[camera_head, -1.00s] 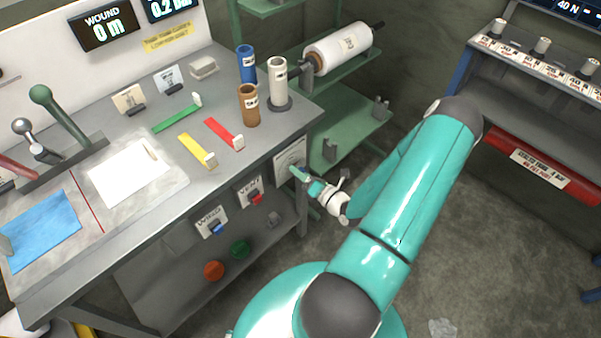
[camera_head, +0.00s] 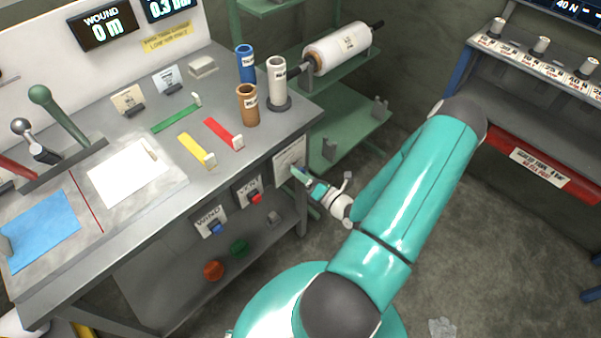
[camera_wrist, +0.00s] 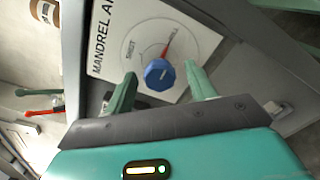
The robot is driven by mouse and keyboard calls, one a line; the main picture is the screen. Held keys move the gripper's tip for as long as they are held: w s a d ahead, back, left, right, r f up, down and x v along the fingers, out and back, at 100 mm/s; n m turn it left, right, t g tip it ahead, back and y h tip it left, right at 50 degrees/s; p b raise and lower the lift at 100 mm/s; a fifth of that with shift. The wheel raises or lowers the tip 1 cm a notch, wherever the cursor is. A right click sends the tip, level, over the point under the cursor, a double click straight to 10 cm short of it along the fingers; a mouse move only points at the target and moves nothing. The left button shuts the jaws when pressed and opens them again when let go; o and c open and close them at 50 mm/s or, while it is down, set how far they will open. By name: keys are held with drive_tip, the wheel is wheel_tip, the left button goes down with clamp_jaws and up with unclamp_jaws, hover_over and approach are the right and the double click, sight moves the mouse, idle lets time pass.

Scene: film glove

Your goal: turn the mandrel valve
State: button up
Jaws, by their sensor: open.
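The mandrel valve is a blue faceted knob (camera_wrist: 159,74) on a white dial plate (camera_wrist: 195,42) marked "MANDREL AI…" and "SHUT" in the wrist view. A red pointer shows on the dial at the knob's upper right. My gripper (camera_wrist: 164,85) is open, with one green finger on each side of the knob; I cannot tell whether either finger touches it. In the head view my gripper (camera_head: 302,177) is at the plate (camera_head: 289,155) on the bench's right front corner, and the knob is mostly hidden there.
Left of the valve on the bench front are a red VENT button (camera_head: 256,198) and a blue WIND button (camera_head: 216,229). Brown, blue and white tubes stand above on the bench top (camera_head: 185,185). A green rack (camera_head: 345,135) stands behind.

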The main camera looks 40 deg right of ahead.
drive_tip(key=s, duration=1.2)
drive_tip(key=shift+s+d, duration=0.15)
drive_tip(key=shift+s, duration=0.05)
drive_tip(key=w+a+r+n+g+y, duration=0.3)
drive_tip(key=a+r+n+g+y, duration=0.35)
drive_tip(key=n, duration=0.65)
drive_tip(key=w+a+r+n+g+y, duration=0.35)
drive_tip(key=a+r+n+g, duration=0.45)
drive_tip(key=a+r+n, duration=0.4)
drive_tip(key=s+a+r+n+t+h, duration=0.1)
drive_tip(key=a+r+n+h, duration=0.3)
drive_tip(key=r+n, duration=0.5)
drive_tip(key=s+a+r+n+t+h, duration=0.1)
drive_tip(key=s+a+r+n+h, duration=0.1)
drive_tip(key=a+r+n+h, duration=0.3)
wheel_tip(320, 180, up, 4)
drive_tip(key=n+h, duration=0.1)
drive_tip(key=n, duration=0.6)
drive_tip(key=shift+s+h, duration=0.15)
drive_tip(key=shift+h, duration=0.15)
drive_tip(key=shift+r, duration=0.1)
idle(1.4)
